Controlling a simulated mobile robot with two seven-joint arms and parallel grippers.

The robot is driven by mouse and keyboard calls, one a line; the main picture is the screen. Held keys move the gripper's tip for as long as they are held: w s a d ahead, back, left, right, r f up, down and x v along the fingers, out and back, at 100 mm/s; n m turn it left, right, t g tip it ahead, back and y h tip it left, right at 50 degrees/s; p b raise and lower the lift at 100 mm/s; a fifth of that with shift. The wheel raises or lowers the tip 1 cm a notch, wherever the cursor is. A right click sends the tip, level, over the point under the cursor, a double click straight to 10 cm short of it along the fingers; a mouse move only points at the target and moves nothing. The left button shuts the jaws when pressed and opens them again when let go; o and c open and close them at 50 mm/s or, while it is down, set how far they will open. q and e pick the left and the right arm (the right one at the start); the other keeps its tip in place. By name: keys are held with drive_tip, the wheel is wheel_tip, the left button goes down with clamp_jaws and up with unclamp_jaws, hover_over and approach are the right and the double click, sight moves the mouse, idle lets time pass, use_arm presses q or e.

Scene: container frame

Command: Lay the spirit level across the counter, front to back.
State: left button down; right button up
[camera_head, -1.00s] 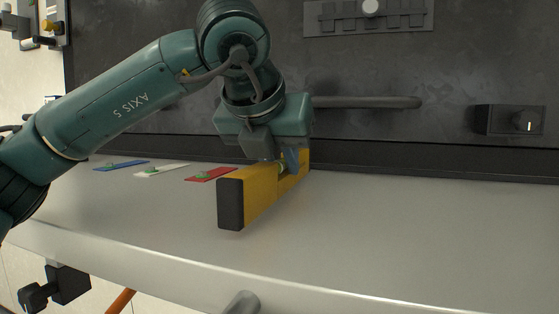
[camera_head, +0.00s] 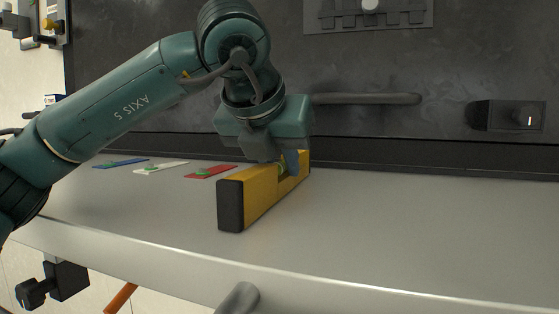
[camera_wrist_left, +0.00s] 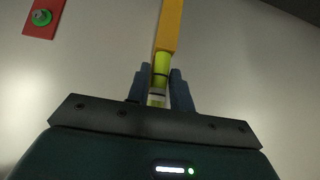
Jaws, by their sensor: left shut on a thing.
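The spirit level (camera_head: 262,193) is a yellow bar with black end caps. It lies front to back on the grey counter (camera_head: 400,230), its near end toward the front edge and its far end near the back wall. It looks level and on or very close to the surface. My left gripper (camera_head: 284,165) is shut on it around its middle, from above. In the left wrist view the fingers (camera_wrist_left: 160,90) sit on both sides of the green vial, and the yellow bar (camera_wrist_left: 169,25) runs away from them. My right gripper is not in view.
A blue card (camera_head: 122,163), a white card (camera_head: 160,168) and a red card (camera_head: 211,172), each with a green piece, lie left of the level. A grey rail (camera_head: 365,99) is on the dark back wall. The counter's right side is clear.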

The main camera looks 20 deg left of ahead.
use_arm(q)
drive_tip(key=shift+s+f, duration=0.15)
drive_tip(key=shift+f, duration=0.1)
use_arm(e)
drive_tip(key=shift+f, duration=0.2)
use_arm(q)
drive_tip(key=c, duration=1.1)
unclamp_jaws()
drive_tip(key=shift+f, duration=0.1)
drive_tip(key=shift+c, duration=0.2)
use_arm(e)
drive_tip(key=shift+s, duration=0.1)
use_arm(q)
drive_tip(key=shift+r, duration=0.2)
